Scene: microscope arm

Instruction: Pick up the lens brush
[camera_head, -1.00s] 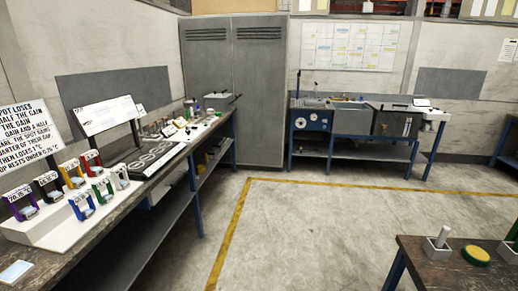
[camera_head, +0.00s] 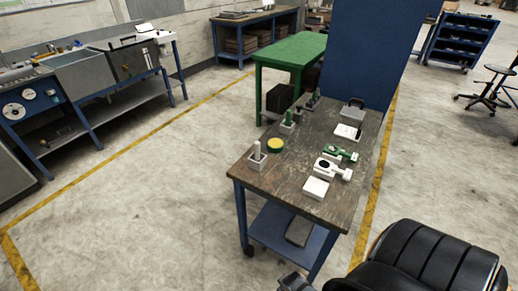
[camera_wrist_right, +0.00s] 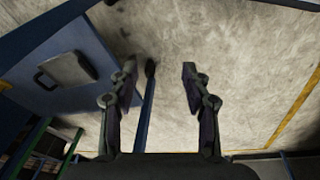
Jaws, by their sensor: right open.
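I cannot pick out the lens brush for certain at this size. On the worn wooden bench top (camera_head: 250,183) in the head view, a white upright handle (camera_head: 257,149) stands in a small holder at the left edge. A green upright piece (camera_head: 288,117) stands in a similar holder behind it. My right gripper (camera_wrist_right: 158,75) is open and empty in the right wrist view. Its fingers are over the floor beside the bench's blue lower shelf, with a blue leg between them. My left gripper is not in view.
The bench also holds a yellow-and-green disc (camera_head: 275,145), a white block (camera_head: 316,188), a white piece with a black ring (camera_head: 327,167), a green tool (camera_head: 341,153) and a grey box (camera_head: 352,114). A green table (camera_head: 292,48) stands behind. Floor left of the bench is clear.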

